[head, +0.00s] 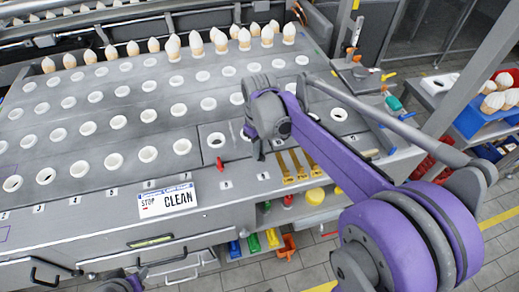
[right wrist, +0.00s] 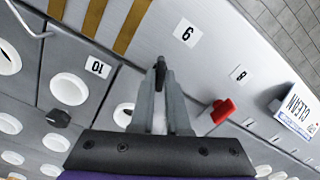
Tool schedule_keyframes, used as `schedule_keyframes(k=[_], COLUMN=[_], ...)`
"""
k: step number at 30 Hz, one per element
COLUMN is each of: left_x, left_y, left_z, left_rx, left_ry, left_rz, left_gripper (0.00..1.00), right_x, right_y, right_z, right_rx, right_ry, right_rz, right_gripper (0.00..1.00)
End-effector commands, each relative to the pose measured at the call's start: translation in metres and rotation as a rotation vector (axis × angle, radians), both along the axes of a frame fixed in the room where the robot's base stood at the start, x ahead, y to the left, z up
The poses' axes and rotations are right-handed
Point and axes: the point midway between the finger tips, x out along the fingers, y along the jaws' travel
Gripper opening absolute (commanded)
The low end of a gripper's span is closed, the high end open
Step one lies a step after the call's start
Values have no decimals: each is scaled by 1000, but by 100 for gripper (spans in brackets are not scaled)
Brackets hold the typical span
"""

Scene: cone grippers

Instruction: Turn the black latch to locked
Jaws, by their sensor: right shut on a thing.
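The black latch (right wrist: 160,76) shows as a small dark piece between my right fingertips in the right wrist view, beside a round hole in the grey panel. My right gripper (right wrist: 160,88) is shut on it, and the fingers hide much of it, so its turn angle is unclear. In the head view my right gripper (head: 259,150) reaches down to the panel's front part and covers the latch. A dark and purple part of my left arm's end (head: 124,284) shows at the bottom edge; its fingers are not clear.
A red latch (head: 220,163) stands nearby, also in the right wrist view (right wrist: 222,110). A black hexagonal knob (right wrist: 58,118) is on the panel. A CLEAN sign (head: 167,200) stands at the front edge. Brass strips (head: 298,164) lie right of the gripper. White cones (head: 221,43) stand behind.

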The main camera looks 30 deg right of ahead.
Motion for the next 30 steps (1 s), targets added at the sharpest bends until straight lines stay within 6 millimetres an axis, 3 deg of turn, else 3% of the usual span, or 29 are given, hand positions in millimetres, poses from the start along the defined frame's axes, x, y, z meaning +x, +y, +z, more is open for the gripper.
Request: schedule_keyframes(k=[15,30], left_x=[-1,-1], left_y=[0,0], left_z=[-3,-3], left_rx=[0,0], left_ry=[2,2], left_rz=[0,0], left_gripper=[47,47], right_x=[0,0], right_y=[0,0], right_z=[0,1], right_rx=[-1,-1], right_ry=[0,-1], right_rz=[-351,-422], right_gripper=[0,0])
